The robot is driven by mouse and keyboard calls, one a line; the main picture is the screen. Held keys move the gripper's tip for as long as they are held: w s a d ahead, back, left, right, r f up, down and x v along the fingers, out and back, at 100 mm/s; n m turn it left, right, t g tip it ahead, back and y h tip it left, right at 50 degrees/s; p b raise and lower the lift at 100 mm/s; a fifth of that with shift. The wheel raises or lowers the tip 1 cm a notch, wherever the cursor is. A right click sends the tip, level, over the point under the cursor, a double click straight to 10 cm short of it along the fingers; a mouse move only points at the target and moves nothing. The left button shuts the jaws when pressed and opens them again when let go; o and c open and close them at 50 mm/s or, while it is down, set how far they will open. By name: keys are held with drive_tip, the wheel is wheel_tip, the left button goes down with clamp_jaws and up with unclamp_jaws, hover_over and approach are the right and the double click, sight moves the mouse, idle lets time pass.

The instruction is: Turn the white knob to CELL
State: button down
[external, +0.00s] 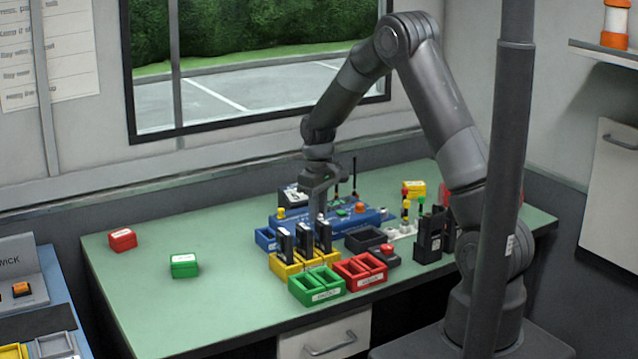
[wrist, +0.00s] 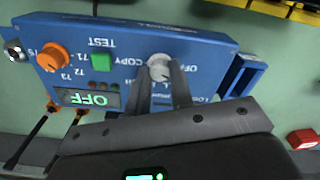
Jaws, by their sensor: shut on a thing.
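The blue panel (wrist: 205,55) fills the upper middle of the wrist view, its lettering upside down; it also shows on the green table in the external view (external: 376,217). The white knob (wrist: 158,60) sits on this panel between COPY and OFF lettering. My gripper (wrist: 162,78) is shut on the knob, one finger on each side. The fingers cover part of the knob's surround and nearby labels; I cannot read CELL or tell the pointer's direction. In the external view my gripper (external: 319,208) reaches down onto the panel, and the knob is hidden.
The panel also bears an orange knob (wrist: 53,57), a green button (wrist: 101,62) and a display (wrist: 88,99) reading OFF. Yellow bins (external: 286,271) holding black radios stand before it, with green bins (external: 317,287) and red bins (external: 360,272). The table's left is mostly clear.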

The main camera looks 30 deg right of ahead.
drive_tip(key=m, duration=0.3)
drive_tip(key=shift+m, duration=2.1)
drive_tip(key=c, duration=1.3)
unclamp_jaws()
drive_tip(key=shift+r, duration=0.1)
wheel_tip(320, 180, up, 11)
drive_tip(key=shift+f, duration=0.2)
